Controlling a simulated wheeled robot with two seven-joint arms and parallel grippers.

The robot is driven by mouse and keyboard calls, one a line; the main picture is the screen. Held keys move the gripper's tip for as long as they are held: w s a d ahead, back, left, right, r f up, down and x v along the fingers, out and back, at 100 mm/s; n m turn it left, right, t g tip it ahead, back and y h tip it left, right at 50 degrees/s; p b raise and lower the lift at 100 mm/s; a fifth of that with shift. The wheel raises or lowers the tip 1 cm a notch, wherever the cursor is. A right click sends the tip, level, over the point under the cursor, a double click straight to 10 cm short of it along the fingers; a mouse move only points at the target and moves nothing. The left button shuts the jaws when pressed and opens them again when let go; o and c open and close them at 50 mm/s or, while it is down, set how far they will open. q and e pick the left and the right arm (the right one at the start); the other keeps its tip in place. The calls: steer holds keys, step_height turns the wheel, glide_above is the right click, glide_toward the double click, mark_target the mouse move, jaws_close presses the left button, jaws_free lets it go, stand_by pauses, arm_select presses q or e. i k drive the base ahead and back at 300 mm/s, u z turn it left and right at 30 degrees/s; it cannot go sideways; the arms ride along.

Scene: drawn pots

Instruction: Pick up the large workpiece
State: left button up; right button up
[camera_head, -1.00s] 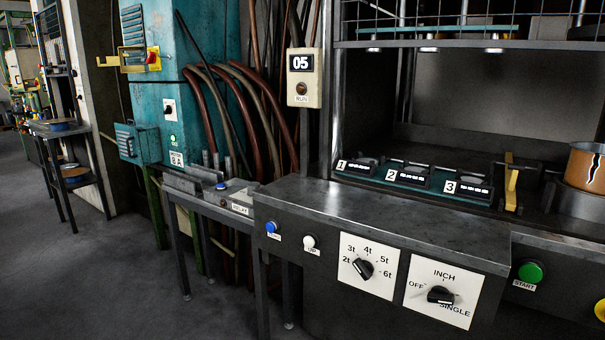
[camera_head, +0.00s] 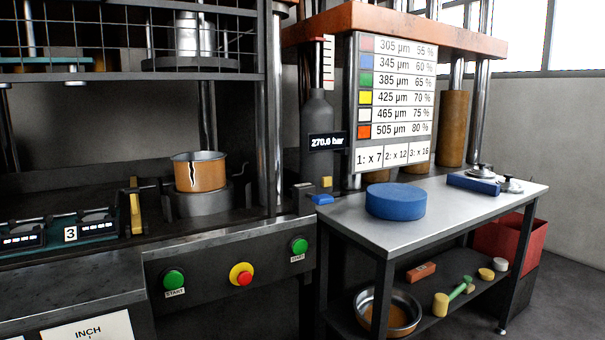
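Neither of my grippers is in view. No thing in view is marked as the large workpiece, and I cannot tell which one it is. A copper-coloured pot (camera_head: 199,173) with a black jagged crack down its side sits on a dark round die (camera_head: 204,202) inside the press. A thick blue disc (camera_head: 395,202) lies flat on the metal side table (camera_head: 442,217) to the right of the press.
The press front has green start buttons (camera_head: 174,279) and a red stop button (camera_head: 244,279). A blue block (camera_head: 474,184) and metal knobbed pieces lie at the table's back. A red bin (camera_head: 510,244) stands behind. The tabletop's front is clear.

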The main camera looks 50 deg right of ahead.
mark_target(197, 171)
steer(key=z, duration=1.2)
steer(key=k, duration=0.3)
steer(key=z, duration=1.05)
steer(key=i, duration=0.7)
steer(key=u, duration=1.15)
steer(key=i, duration=1.45)
steer(key=u, duration=1.45)
steer(key=i, duration=0.15)
steer(key=u, duration=0.1)
